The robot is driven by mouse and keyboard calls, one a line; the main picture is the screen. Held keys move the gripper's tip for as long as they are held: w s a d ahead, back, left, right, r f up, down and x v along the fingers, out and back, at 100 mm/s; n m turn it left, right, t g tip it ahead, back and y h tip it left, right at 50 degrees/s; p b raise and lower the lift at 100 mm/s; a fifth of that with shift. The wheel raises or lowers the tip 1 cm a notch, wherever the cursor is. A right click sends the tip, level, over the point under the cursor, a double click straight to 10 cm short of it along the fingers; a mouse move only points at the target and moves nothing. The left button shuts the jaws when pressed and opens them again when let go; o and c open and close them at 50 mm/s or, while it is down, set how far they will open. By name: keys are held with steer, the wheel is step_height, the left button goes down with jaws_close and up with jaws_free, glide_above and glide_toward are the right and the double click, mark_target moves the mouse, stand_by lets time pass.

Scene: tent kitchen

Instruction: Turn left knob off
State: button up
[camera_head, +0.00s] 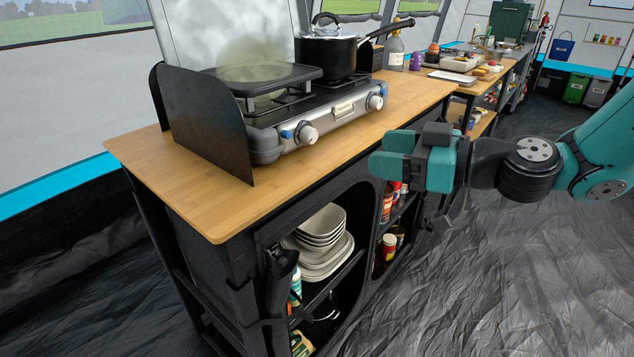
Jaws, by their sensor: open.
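The camping stove (330,118) stands on the wooden counter, with two knobs on its front face. The left knob (308,134) is white and silver, with a blue mark beside it. The right knob (375,102) sits farther along the same face. A flat dark griddle (290,75) lies over the left burner, with a greenish haze above it. My gripper (398,165) is open and empty, in front of the counter's edge, to the right of and lower in the picture than the left knob. It is apart from the stove. The knob's exact setting is too small to tell.
A black windscreen panel (205,122) stands left of the stove. A black pot (328,55) with a lid sits on the right burner, its handle pointing right. The wooden counter (225,205) has bare room in front. Below, shelves hold white dishes (322,240).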

steer(key=w+d+f+t+b, duration=0.2)
steer(key=w+f, duration=0.1)
steer(key=f, duration=0.1)
steer(key=t+p, duration=0.1)
steer(key=p, duration=0.5)
glide_toward(314, 136)
steer(key=shift+m, duration=0.4)
steer(key=x, duration=0.9)
steer(key=shift+c, duration=0.2)
